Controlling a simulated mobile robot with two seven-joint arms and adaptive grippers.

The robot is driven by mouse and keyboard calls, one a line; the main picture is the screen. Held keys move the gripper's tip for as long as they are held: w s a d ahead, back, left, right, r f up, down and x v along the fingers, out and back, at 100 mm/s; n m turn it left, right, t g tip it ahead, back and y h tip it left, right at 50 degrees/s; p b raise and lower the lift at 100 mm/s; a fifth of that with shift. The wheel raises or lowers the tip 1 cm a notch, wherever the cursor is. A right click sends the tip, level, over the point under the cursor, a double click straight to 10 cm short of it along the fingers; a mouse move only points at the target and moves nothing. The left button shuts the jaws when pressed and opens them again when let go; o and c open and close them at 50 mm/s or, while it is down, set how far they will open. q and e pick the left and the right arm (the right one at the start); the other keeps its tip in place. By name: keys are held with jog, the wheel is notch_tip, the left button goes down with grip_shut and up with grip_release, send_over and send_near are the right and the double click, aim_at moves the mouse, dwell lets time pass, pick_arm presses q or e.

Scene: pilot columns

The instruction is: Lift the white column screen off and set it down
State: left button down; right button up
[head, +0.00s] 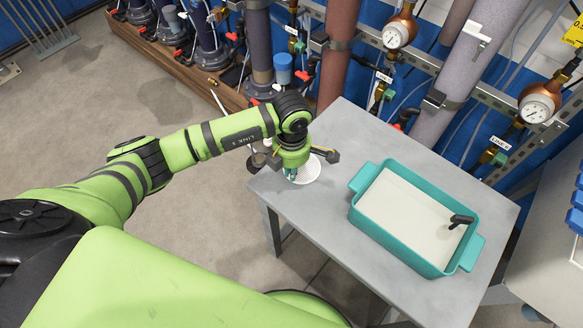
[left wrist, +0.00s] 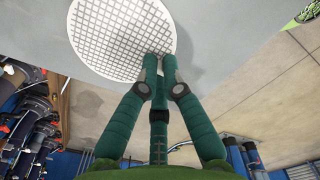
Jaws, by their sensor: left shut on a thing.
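The white column screen (head: 308,172) is a round mesh disc at the near-left corner of the grey table (head: 300,208). In the left wrist view the screen (left wrist: 112,38) shows its square grid, with the table surface behind it. My left gripper (head: 291,174) points down at the screen's edge. Its green fingers (left wrist: 158,62) are closed together on the rim of the screen. My arm and gripper hide part of the disc in the head view. I cannot tell whether the screen touches the table or is just above it. My right gripper is not in view.
A teal tray (head: 361,205) with pale contents and a small black-handled tool (head: 458,220) stands on the table's right part. Columns, pipes and pressure gauges (head: 537,105) line the blue wall behind. A wooden rack (head: 200,72) holds several columns. Bare table lies between screen and tray.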

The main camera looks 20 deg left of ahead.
pick_arm(q)
jog(key=c, duration=1.3)
grip_release()
jog(key=shift+r, duration=0.1)
notch_tip(320, 180, up, 12)
